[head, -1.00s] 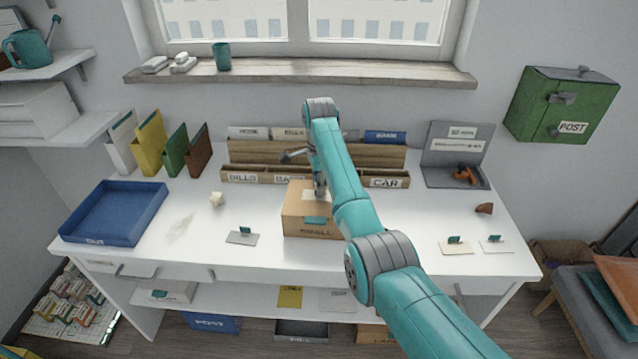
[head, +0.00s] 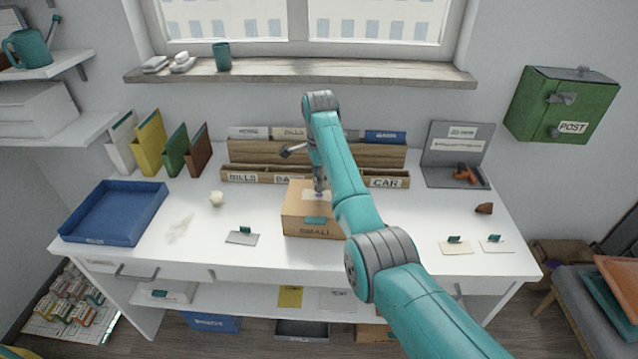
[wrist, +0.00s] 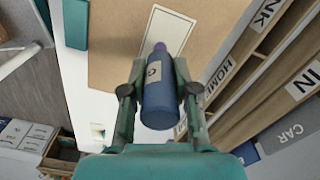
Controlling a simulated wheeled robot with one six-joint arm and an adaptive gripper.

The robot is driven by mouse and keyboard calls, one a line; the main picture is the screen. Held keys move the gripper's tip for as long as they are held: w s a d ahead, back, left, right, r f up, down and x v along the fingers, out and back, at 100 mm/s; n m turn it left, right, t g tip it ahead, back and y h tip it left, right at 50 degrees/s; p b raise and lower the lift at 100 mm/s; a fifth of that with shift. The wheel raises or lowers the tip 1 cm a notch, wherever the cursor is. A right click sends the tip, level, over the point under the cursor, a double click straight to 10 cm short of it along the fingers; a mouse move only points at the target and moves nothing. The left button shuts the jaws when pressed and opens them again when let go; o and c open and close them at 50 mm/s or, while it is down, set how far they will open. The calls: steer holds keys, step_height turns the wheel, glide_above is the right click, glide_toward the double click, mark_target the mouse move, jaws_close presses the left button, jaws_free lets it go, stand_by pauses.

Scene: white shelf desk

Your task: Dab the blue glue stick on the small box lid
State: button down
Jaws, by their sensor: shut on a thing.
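The small box (head: 298,224), a brown carton marked SMALL, stands in the middle of the white desk. Its brown lid fills much of the wrist view (wrist: 112,45) and bears a pale, dark-edged rectangle (wrist: 172,22). My gripper (wrist: 160,88) is shut on the blue glue stick (wrist: 160,105), which has a white label and a purple tip. The tip lies over the near end of the rectangle; I cannot tell whether it touches. In the head view my gripper (head: 318,182) is above the box lid, and my arm partly covers the box's right side.
A wooden letter rack (head: 245,175) stands close behind the box. A blue tray (head: 115,212) is at the left, and a grey stand (head: 445,155) at the back right. A card with a green clip (head: 243,238) lies left of the box. The desk's left-centre is mostly clear.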

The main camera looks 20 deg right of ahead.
steer(key=shift+r, duration=2.55)
